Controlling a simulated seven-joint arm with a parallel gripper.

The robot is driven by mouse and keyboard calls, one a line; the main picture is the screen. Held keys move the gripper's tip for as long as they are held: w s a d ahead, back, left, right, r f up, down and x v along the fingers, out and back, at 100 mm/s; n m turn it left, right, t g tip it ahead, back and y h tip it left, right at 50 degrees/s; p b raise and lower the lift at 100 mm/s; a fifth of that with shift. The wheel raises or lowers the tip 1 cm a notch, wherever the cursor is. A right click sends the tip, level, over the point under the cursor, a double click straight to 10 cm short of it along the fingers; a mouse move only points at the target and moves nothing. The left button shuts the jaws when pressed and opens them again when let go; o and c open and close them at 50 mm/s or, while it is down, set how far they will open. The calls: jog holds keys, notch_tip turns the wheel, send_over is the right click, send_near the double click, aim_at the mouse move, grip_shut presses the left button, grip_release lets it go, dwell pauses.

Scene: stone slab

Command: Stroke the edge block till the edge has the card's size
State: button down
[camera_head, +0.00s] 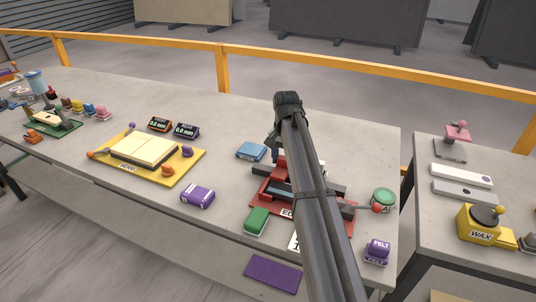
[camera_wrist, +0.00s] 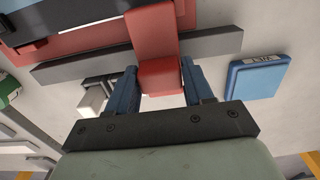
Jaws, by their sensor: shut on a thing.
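My gripper (camera_wrist: 159,75) has its two blue fingers shut on a red block (camera_wrist: 152,32), one finger on each side. In the head view my gripper (camera_head: 273,146) is at the red station, mostly behind my arm. The red station (camera_head: 270,197) carries a label that starts with "ED"; the rest is covered. A dark grey bar (camera_wrist: 80,66) lies across the station under the red block. A white card (camera_head: 294,240) with a dark mark lies at the station's front, partly hidden by my arm. The slab's edge under the block cannot be made out.
A blue block (camera_head: 251,152) lies left of the station, a green block (camera_head: 257,221) in front, and a purple block (camera_head: 197,195) farther left. A red-tipped lever (camera_head: 376,208), a green round thing (camera_head: 384,197) and a FELT block (camera_head: 377,250) are at the right.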

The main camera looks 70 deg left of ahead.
jog(key=w+d, duration=0.5)
jog(key=shift+w+d, duration=0.3)
jog(key=c, duration=0.5)
grip_release()
notch_tip(320, 180, up, 14)
jog(key=shift+f, duration=0.1)
